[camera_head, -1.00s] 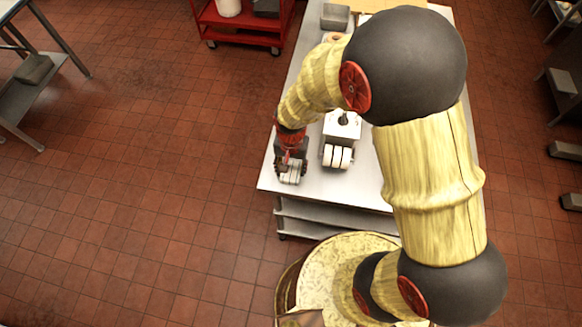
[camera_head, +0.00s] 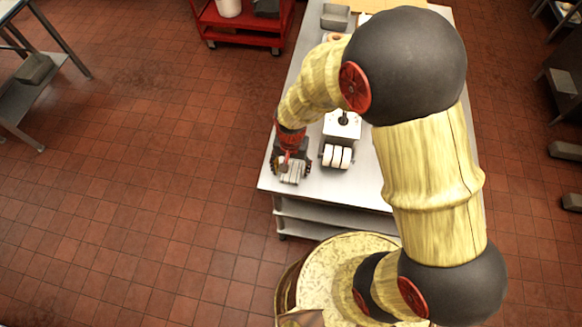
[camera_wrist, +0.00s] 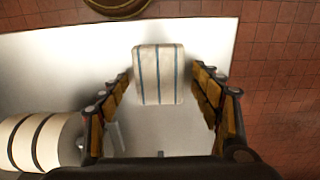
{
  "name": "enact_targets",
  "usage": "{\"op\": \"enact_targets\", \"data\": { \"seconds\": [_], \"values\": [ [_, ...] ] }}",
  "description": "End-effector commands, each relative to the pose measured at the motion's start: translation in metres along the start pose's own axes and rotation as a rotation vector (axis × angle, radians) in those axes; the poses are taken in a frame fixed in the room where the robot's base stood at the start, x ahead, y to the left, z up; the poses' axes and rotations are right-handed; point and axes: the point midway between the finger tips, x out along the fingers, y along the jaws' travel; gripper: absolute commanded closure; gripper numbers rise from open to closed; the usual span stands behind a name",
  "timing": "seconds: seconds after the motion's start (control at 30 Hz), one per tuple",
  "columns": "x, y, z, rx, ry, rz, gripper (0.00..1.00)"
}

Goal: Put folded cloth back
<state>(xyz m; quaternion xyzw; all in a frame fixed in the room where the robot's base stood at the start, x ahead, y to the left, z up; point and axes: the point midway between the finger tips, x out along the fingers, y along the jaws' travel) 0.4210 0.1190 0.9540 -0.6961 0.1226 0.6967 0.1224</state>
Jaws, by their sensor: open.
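The folded cloth (camera_wrist: 158,75) is pale with thin blue stripes. It lies near the front left corner of the steel table (camera_head: 350,190); it also shows small in the head view (camera_head: 292,179). My gripper (camera_wrist: 163,80) is open above it, with one finger on either side of the cloth and a visible gap on each side. In the head view my gripper (camera_head: 291,170) covers the cloth's far part.
A device with several cream rollers (camera_head: 337,156) stands just right of my gripper; the rollers fill the lower left of the wrist view (camera_wrist: 40,141). The table's front and left edges are close. A metal container (camera_head: 335,16) stands at the back, and a red cart (camera_head: 243,34) is beyond on the floor.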

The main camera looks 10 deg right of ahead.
Motion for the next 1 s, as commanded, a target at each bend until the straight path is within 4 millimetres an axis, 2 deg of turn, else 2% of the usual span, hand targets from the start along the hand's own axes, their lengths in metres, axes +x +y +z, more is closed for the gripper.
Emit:
{"op": "enact_targets", "data": {
  "seconds": [0.17, 0.4, 0.6, 0.73, 1.0],
  "values": [
    [-0.019, -0.001, -0.001, 0.000, 0.004, -0.003, 0.36],
    [-0.069, -0.001, -0.001, 0.000, 0.004, -0.003, 0.36],
    [-0.103, -0.001, -0.001, 0.000, 0.003, -0.002, 0.36],
    [-0.116, 0.000, 0.000, 0.000, 0.001, -0.001, 0.36],
    [-0.128, 0.002, -0.001, -0.003, 0.007, -0.005, 0.36]
  ]
}}
